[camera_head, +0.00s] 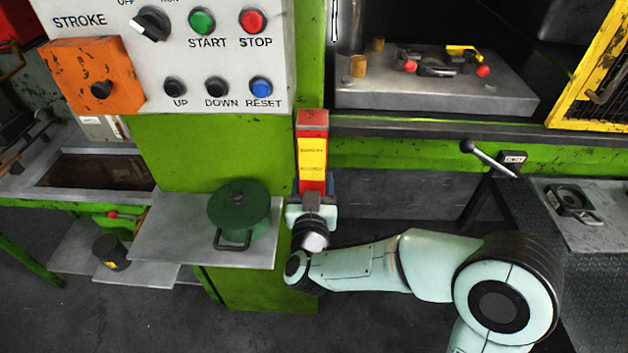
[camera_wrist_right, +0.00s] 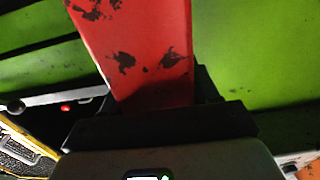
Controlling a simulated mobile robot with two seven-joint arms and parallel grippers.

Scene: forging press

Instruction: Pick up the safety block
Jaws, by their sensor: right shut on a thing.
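The safety block (camera_head: 313,158) is a tall red block with a yellow label, upright in front of the green press column in the head view. My right gripper (camera_head: 313,192) is shut on its lower end. In the right wrist view the block's red, chipped face (camera_wrist_right: 140,50) rises from between the dark fingers of my right gripper (camera_wrist_right: 155,105). The block's lowest part is hidden by the gripper. I cannot tell whether the block touches the column behind it. My left gripper is not in view.
A control panel (camera_head: 225,60) with buttons and an orange box (camera_head: 93,77) is at upper left. A green lidded pot (camera_head: 239,209) stands on a grey shelf (camera_head: 165,235) left of the gripper. The press bed (camera_head: 430,100) and a yellow guard (camera_head: 600,75) are at right.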

